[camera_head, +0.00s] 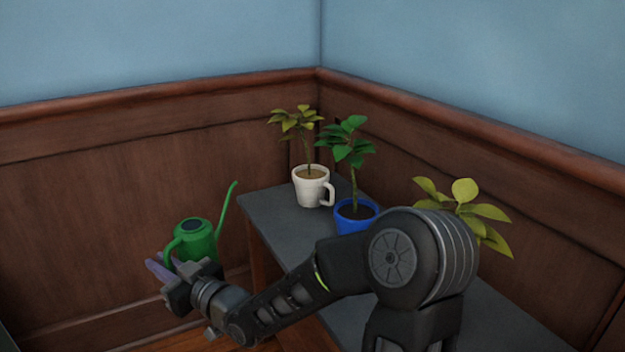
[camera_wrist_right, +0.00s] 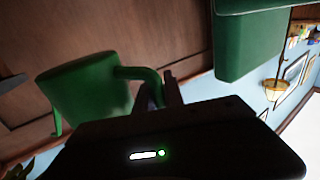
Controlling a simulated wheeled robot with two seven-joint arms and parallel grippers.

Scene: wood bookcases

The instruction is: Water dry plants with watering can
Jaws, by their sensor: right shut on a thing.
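A green watering can (camera_head: 195,240) with a long spout hangs in the air left of the shelf, held by my right gripper (camera_head: 163,268). The right gripper is shut on the can's handle. In the right wrist view the can (camera_wrist_right: 85,88) and its handle lie at the fingers (camera_wrist_right: 165,90). A white mug (camera_head: 311,188) holds a plant with yellowish leaves (camera_head: 296,122). A blue pot (camera_head: 353,216) holds a plant with dark green leaves (camera_head: 347,145). A third plant with yellow leaves (camera_head: 465,192) is at the right, its pot hidden behind my arm. My left gripper is not in view.
The grey shelf top (camera_head: 272,215) carries the pots along the corner, against brown wood panelling (camera_head: 110,200). My right arm covers part of the shelf. Free room lies left of the shelf. A green padded piece (camera_wrist_right: 245,45) shows in the right wrist view.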

